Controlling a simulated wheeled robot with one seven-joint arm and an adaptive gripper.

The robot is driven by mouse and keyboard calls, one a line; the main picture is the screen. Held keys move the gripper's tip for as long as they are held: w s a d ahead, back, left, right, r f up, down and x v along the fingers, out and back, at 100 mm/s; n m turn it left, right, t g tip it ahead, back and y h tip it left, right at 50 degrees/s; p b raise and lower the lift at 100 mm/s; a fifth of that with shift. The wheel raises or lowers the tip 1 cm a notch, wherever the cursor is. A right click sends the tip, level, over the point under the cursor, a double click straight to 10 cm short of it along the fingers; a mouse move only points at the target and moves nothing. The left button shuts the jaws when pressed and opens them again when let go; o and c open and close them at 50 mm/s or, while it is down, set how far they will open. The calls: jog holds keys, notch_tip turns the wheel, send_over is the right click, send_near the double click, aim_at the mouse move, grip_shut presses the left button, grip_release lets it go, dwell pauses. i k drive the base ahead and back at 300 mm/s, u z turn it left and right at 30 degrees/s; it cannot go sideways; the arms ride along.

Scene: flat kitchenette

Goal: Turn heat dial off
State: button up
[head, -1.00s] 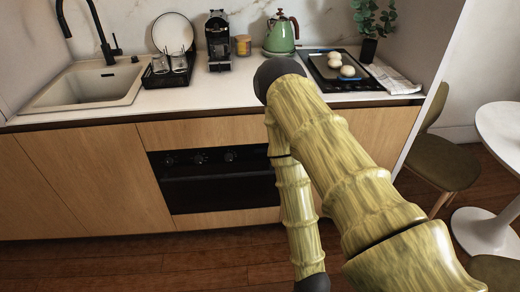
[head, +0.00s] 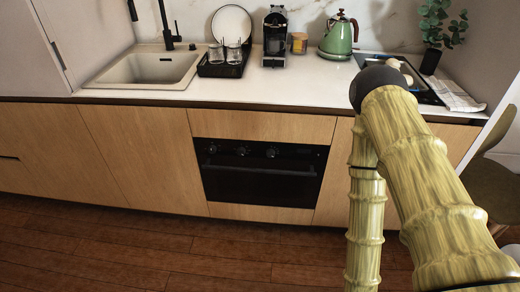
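The black built-in oven (head: 262,190) is set in the wooden cabinet front below the counter, at the middle of the head view. Its control strip carries a row of dark round dials: a left dial (head: 213,149), a middle dial (head: 242,151) and a right dial (head: 271,152). Their markings are too small to read, so I cannot tell their settings. The oven door looks closed. My arm fills the right side of the view, to the right of the oven. Its lower link runs out of the bottom edge, and my gripper is not in view.
The counter (head: 300,85) holds a sink (head: 145,68), a dish rack (head: 222,69), a coffee machine (head: 275,35), a jar (head: 299,43) and a green kettle (head: 338,38). A cooktop (head: 428,95) is partly hidden behind my arm. The wooden floor (head: 180,245) before the oven is clear.

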aim_at(242, 151)
jog(key=z, duration=1.6)
jog(key=k, duration=0.9)
jog(key=u, duration=1.35)
jog(key=i, duration=0.5)
jog(key=u, duration=0.05)
